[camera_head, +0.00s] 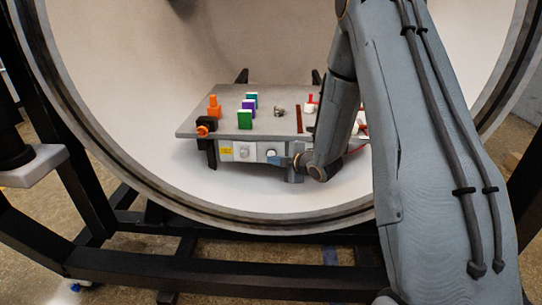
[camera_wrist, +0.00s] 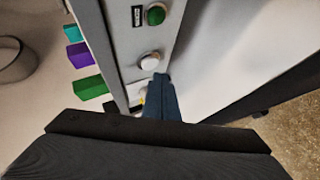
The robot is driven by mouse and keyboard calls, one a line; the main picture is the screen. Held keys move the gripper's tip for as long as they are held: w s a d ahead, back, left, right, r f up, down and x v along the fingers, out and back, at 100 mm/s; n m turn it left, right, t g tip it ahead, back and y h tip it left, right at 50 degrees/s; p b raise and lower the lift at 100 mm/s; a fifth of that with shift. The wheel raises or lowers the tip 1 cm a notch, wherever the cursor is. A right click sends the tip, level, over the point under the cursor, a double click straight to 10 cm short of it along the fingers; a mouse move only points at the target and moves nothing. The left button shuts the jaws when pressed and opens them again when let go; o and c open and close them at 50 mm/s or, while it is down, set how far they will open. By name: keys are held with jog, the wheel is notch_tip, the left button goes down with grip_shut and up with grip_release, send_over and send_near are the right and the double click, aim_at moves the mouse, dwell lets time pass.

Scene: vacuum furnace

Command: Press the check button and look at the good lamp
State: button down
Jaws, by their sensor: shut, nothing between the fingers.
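The grey-white panel on the front of the bench holds a round white button (camera_head: 271,152), which also shows in the wrist view (camera_wrist: 149,62). My gripper (camera_head: 284,161) is shut and empty, and its blue fingertips (camera_wrist: 161,77) are right beside this button. I cannot tell whether they touch it. A round green lamp (camera_wrist: 155,15) with a small black label sits further along the panel in the wrist view. It looks dark green, and I cannot tell whether it is lit. My arm hides it in the head view. The labels are too small to read.
On the bench top (camera_head: 188,128) stand green (camera_head: 245,119), purple (camera_head: 249,104) and teal blocks, orange parts (camera_head: 214,107) and a small metal part (camera_head: 280,111). A grey knob (camera_head: 244,152) and yellow label (camera_head: 226,151) are left of the button. The round chamber wall (camera_head: 130,60) surrounds the bench.

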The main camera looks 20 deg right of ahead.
jog(key=shift+w+d, duration=0.1)
jog(key=shift+w, duration=0.05)
jog(key=shift+w, duration=0.25)
jog(key=shift+w+d, duration=0.15)
jog(key=shift+w, duration=0.2)
dwell(0.8)
jog(key=shift+s, duration=0.15)
jog(key=shift+s+a, duration=0.2)
jog(key=shift+s, duration=0.4)
jog(key=shift+s+a+p, duration=0.15)
jog(key=shift+s+a, duration=0.1)
jog(key=shift+s, duration=0.55)
jog(key=shift+s+a+p, duration=0.1)
jog(key=shift+s+a, duration=0.2)
jog(key=shift+s, duration=0.5)
jog(key=shift+s+a+p, duration=0.15)
jog(key=shift+s+a, duration=0.1)
jog(key=shift+s, duration=0.55)
jog(key=shift+r, duration=0.1)
